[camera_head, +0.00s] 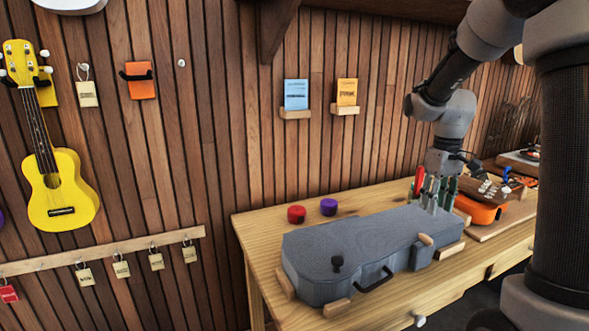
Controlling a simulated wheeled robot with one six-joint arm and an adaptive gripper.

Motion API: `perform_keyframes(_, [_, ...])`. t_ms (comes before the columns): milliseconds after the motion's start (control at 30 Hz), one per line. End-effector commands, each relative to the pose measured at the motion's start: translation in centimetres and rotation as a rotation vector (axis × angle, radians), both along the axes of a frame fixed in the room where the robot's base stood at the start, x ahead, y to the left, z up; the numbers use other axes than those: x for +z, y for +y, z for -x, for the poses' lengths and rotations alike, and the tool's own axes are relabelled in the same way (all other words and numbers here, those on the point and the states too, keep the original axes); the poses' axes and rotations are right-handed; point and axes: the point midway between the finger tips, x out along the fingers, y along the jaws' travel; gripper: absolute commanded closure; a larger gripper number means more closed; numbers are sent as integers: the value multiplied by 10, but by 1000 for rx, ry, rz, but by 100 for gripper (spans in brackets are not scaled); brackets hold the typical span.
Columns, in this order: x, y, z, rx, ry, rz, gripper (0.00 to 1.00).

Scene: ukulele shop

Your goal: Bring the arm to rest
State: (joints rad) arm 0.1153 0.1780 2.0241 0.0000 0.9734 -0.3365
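My arm comes in from the upper right and bends down over the wooden workbench (262,238). My gripper (436,188) points downward at the far right end of a closed grey ukulele case (345,240). Its fingers overlap a cluster of upright red and green handled tools (418,181) in this view. I cannot tell whether the fingers are open or shut, whether they touch the case or tools, or whether they hold anything.
An orange ukulele (480,212) lies right of the case, close to my gripper. A red tin (296,214) and a purple tin (328,206) stand behind the case. A yellow ukulele (62,190) hangs on the slatted wall. The bench's back left is mostly clear.

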Motion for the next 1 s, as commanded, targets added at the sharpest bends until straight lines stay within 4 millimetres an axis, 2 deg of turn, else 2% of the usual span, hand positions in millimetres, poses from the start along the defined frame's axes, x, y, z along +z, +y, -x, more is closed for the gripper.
perform_keyframes(33, [-3, 3, 21, -52, 20, 0, 62])
perform_keyframes(100, [6, 8, 46, -113, 12, 3, 62])
perform_keyframes(267, [29, 20, 100, -207, -40, 7, 62])
perform_keyframes(400, [48, 31, 151, -259, -121, 2, 62])
perform_keyframes(533, [59, 40, 192, -269, -216, -10, 62])
perform_keyframes(700, [72, 46, 219, -242, -333, -25, 62])
perform_keyframes(833, [84, 49, 223, -230, -394, -34, 62])
perform_keyframes(1000, [86, 49, 224, -227, -405, -35, 62])
